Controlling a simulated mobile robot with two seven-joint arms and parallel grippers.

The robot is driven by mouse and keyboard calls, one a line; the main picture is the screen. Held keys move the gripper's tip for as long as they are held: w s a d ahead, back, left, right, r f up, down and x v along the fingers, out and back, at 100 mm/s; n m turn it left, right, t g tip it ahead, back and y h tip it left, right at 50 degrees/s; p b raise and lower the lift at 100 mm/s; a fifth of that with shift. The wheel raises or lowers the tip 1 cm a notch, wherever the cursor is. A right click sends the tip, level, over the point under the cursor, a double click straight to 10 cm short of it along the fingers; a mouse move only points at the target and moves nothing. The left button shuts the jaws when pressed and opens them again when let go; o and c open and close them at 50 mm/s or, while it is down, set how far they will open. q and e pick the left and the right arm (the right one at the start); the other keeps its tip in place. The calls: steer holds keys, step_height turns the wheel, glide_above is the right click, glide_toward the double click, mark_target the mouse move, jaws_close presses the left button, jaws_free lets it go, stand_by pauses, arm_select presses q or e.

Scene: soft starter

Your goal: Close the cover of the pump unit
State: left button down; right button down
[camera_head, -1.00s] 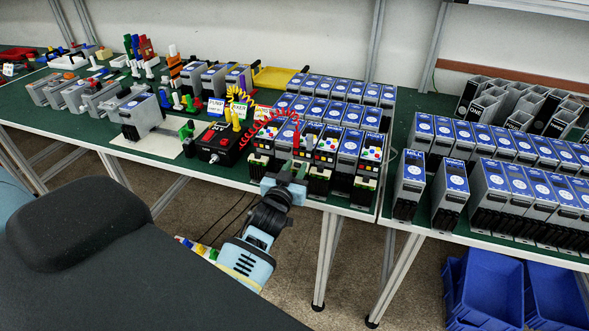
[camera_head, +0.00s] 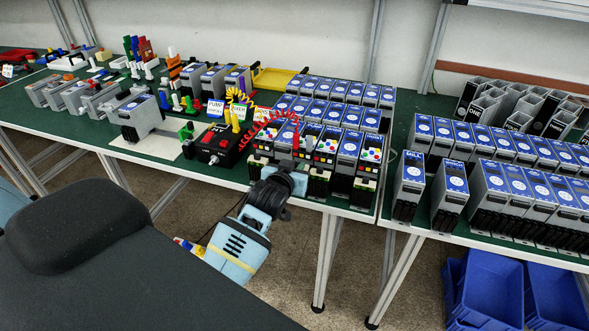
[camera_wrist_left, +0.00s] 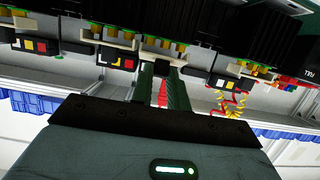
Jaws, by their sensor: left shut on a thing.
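The front row of grey and black units with blue labels and coloured buttons stands at the table's front edge in the head view. My left gripper (camera_head: 284,174) is at the front of this row, against a unit (camera_head: 304,152) that it partly hides. In the left wrist view, my left gripper's two green fingers (camera_wrist_left: 161,76) are close together at a black and beige front part (camera_wrist_left: 154,56) with coloured buttons, seen upside down. They are shut on this part, which I take to be the cover; the fingertips' grip is partly hidden. My right gripper is not in view.
More units (camera_head: 513,185) crowd the right table. Blue crates (camera_head: 490,285) stand on the floor. Open floor lies before the table.

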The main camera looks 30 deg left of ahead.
arm_select(q)
steer(key=shift+w+a+r+g+h, duration=0.1)
steer(key=shift+w+g+h, duration=0.2)
steer(key=shift+g, duration=0.75)
steer(key=shift+w+a+r+g+h, duration=0.1)
steer(key=shift+w+g+h, duration=0.15)
steer(key=shift+g, duration=0.8)
steer(key=c, duration=1.4)
jaws_free()
steer(key=shift+o, duration=0.2)
steer(key=shift+s+d, duration=0.1)
steer(key=v, duration=0.7)
steer(key=shift+r, duration=0.3)
steer(key=shift+s+d, duration=0.1)
steer(key=shift+s, duration=0.05)
